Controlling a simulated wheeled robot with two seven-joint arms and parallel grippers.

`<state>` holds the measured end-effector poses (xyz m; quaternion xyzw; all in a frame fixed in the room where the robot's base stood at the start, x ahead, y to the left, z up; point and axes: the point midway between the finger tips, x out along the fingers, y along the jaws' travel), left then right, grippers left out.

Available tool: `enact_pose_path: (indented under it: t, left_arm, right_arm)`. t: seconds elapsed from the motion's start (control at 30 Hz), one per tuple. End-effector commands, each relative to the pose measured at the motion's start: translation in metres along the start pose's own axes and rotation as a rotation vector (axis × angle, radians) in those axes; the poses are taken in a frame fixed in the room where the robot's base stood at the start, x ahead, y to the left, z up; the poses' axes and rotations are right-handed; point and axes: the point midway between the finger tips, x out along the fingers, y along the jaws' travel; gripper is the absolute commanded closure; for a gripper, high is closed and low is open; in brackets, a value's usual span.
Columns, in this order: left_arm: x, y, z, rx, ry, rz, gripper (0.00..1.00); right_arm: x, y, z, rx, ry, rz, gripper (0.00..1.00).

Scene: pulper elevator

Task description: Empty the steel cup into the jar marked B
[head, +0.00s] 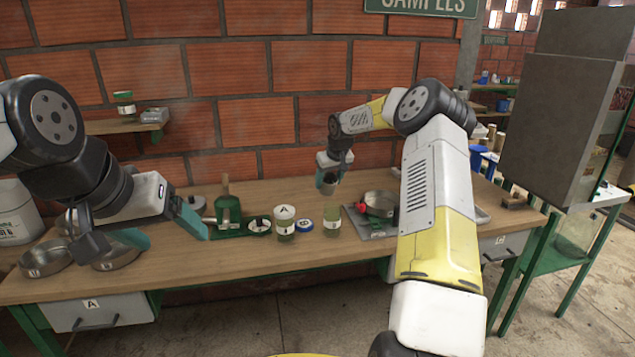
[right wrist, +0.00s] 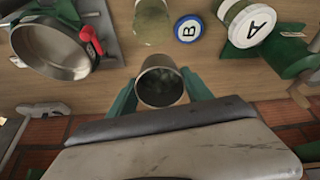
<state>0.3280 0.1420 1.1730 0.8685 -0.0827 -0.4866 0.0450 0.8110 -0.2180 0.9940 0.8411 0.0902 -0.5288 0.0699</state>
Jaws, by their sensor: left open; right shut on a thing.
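The steel cup (head: 328,184) is held in my right gripper (right wrist: 160,92), whose green fingers are shut on its two sides. Dark greenish contents show inside the cup (right wrist: 160,87) in the right wrist view. The head view shows the cup in the air above and close to the open glass jar marked B (head: 332,218). The jar also shows at the top of the right wrist view (right wrist: 152,22), apart from the cup there. The blue-ringed lid marked B (head: 304,226) lies beside the jar. My left gripper (head: 163,229) is open and empty over the table's left side.
A jar marked A (head: 284,221) with its white lid on stands left of the B lid. A steel pan (head: 379,204) sits on a grey device at right. Several steel dishes (head: 44,259) are at left. A green stand (head: 228,215) is mid-table. The front middle is clear.

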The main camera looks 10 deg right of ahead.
Motion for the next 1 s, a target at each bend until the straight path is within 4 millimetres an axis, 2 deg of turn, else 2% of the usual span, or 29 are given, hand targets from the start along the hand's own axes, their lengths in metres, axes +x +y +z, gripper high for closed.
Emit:
enact_pose_path:
  t: [0.63,1.0]
  left_arm:
    - [0.0,0.0,0.0,0.0,0.0,0.0,0.22]
    - [0.0,0.0,0.0,0.0,0.0,0.0,0.22]
  right_arm:
    - [-0.004,-0.002,0.004,-0.007,0.469,0.031,0.85]
    - [0.003,-0.001,0.014,-0.003,0.746,0.047,0.85]
